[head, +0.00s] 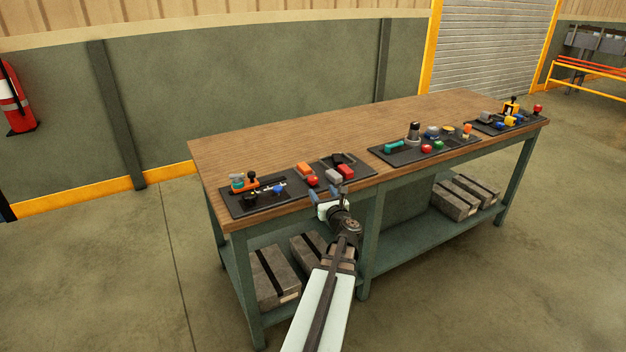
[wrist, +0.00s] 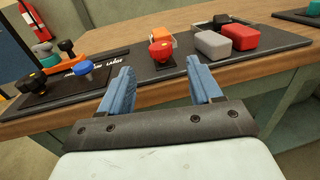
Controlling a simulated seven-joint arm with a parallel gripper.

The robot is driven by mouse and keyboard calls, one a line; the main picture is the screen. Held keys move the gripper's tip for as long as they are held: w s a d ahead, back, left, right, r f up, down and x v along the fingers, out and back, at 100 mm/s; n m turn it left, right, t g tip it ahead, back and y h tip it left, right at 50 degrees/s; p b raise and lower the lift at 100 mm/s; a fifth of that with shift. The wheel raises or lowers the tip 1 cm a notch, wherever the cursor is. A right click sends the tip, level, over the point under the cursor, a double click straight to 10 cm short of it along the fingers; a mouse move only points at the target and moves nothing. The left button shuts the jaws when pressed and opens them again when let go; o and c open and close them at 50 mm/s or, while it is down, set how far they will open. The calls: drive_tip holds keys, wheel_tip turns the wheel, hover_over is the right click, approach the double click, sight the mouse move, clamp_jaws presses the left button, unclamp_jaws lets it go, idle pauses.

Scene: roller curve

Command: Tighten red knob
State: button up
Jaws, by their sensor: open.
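A red knob (wrist: 160,51) stands on a small black base on the dark tray (wrist: 134,75), between my fingertips as seen in the wrist view. It also shows in the head view as a small red shape (head: 312,181) near the front of the table. My gripper (wrist: 160,72) is open and empty. Its two blue fingers point toward the knob and are apart from it. In the head view my gripper (head: 328,207) is at the table's front edge, on the near side of the knob.
An orange block (wrist: 161,38) is behind the knob. A grey block (wrist: 212,44) and a red block (wrist: 239,37) sit to the right. More trays with parts lie farther right along the wooden table (head: 270,143).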

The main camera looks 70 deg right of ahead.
sight(313, 178)
drive_tip(key=x, duration=1)
drive_tip(key=shift+d, duration=0.15)
drive_tip(key=c, duration=1)
drive_tip(key=shift+w+m+g, duration=0.15)
drive_tip(key=shift+m+g, duration=0.15)
drive_tip(key=shift+g, duration=0.1)
drive_tip(key=shift+m+g+h, duration=0.5)
drive_tip(key=shift+g+h, duration=0.1)
drive_tip(key=shift+g, duration=0.1)
drive_tip(key=o, duration=1)
